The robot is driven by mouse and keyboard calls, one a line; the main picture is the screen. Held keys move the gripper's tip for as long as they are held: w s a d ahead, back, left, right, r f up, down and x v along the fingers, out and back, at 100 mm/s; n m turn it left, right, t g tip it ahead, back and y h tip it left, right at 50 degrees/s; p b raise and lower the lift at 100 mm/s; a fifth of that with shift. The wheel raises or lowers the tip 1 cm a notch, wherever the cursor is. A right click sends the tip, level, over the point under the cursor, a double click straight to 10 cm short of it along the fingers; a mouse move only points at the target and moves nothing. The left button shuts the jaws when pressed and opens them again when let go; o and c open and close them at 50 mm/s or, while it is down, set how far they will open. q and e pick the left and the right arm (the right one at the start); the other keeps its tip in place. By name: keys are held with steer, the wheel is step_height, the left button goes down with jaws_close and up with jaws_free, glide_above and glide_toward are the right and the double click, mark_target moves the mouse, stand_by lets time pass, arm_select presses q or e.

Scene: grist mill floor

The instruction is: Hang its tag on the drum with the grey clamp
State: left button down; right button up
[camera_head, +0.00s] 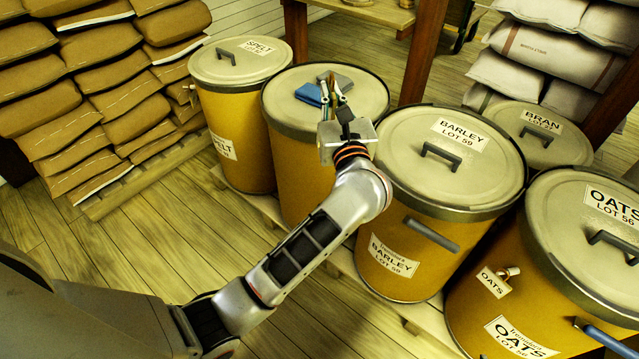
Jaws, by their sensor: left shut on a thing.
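The BARLEY drum (395,195) stands right of centre, with a grey clamp lever (431,234) on its rim and a BARLEY label below. The OATS drum (470,310) at the lower right has a blue clamp lever (605,337) and an OATS tag (494,282) by a small peg. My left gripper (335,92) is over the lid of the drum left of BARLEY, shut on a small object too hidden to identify. A blue item (309,95) and a grey item (338,81) show at its fingers; I cannot tell whether it touches them. My right gripper is out of view.
The SPELT drum (236,125) stands at left and the BRAN drum (535,128) behind at right. Brown sacks (85,85) are stacked on a pallet at left, pale sacks (550,50) at back right. Wooden posts (424,50) rise behind the drums. The floor at lower left is clear.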

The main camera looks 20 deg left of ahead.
arm_select(q)
steer(key=f, duration=0.1)
steer(key=f+b, duration=0.1)
steer(key=shift+w+a+f, duration=0.2)
steer(key=shift+w+f, duration=0.15)
steer(key=shift+f, duration=0.05)
steer(key=s+f+m+g+h+b, duration=0.1)
steer(key=f+b, duration=0.8)
steer(key=f, duration=1.9)
steer(key=s+m+g, duration=0.1)
steer(key=s+g, duration=0.1)
steer(key=s, duration=0.1)
steer(key=shift+d+h, duration=0.25)
steer(key=shift+h, duration=0.15)
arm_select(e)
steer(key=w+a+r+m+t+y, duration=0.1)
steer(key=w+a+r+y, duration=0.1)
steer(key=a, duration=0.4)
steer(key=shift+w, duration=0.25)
